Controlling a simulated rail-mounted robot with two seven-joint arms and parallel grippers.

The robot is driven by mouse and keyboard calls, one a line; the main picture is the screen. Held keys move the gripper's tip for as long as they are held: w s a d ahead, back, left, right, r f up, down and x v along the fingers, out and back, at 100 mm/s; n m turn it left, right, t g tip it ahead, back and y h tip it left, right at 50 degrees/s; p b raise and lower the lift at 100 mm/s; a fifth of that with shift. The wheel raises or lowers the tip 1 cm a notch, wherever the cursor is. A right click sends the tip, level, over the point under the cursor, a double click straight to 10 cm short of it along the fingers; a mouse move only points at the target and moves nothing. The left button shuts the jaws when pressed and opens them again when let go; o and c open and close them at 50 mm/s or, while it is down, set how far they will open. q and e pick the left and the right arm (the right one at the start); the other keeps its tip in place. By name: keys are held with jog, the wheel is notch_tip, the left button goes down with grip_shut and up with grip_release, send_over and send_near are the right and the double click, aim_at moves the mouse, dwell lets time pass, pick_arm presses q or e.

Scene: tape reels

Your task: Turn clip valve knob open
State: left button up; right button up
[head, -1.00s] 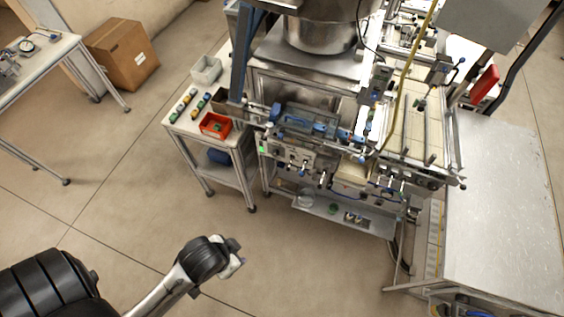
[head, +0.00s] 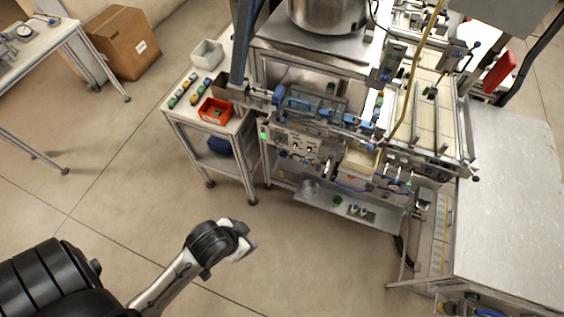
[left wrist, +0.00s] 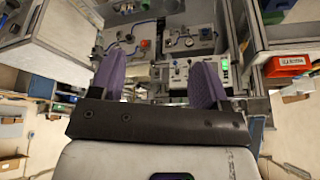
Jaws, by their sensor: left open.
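The machine (head: 300,140) stands upper centre in the head view. Its front carries panels, a green light and several small knobs and fittings. I cannot tell which one is the clip valve knob. My left gripper (head: 243,243) is over bare floor, in front of and well apart from the machine. In the left wrist view, my left gripper (left wrist: 155,78) has two purple fingers spread wide with nothing between them. Beyond them are the machine's control panels (left wrist: 185,72), with a red knob (left wrist: 145,43) and gauges. My right gripper is not in view.
A side cart (head: 240,127) holds a red bin (head: 215,111) and a grey bin (head: 207,54) left of the machine. A metal table (head: 515,200) stands at right. A cardboard box (head: 122,42) sits at upper left. The floor before the machine is clear.

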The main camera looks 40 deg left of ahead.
pick_arm(q)
jog(key=w+a+f+t+b, duration=0.1)
jog(key=w+f+b, duration=0.4)
jog(key=f+b, duration=0.35)
jog(key=w+a+f+t+b, duration=0.1)
jog(key=w+f+t+b, duration=0.1)
jog(key=w+f+b, duration=0.6)
jog(key=n+t+y+b, duration=0.5)
jog(key=n+t+b, duration=0.4)
jog(key=b, duration=2.3)
send_near(283, 155)
jog(key=w+a+m+b, duration=0.1)
jog(key=w+a+b, duration=0.1)
jog(key=w+b, duration=0.4)
jog(key=shift+w+a+f+t+b, duration=0.35)
jog(key=shift+w+f+b, duration=0.1)
jog(key=shift+w, duration=0.85)
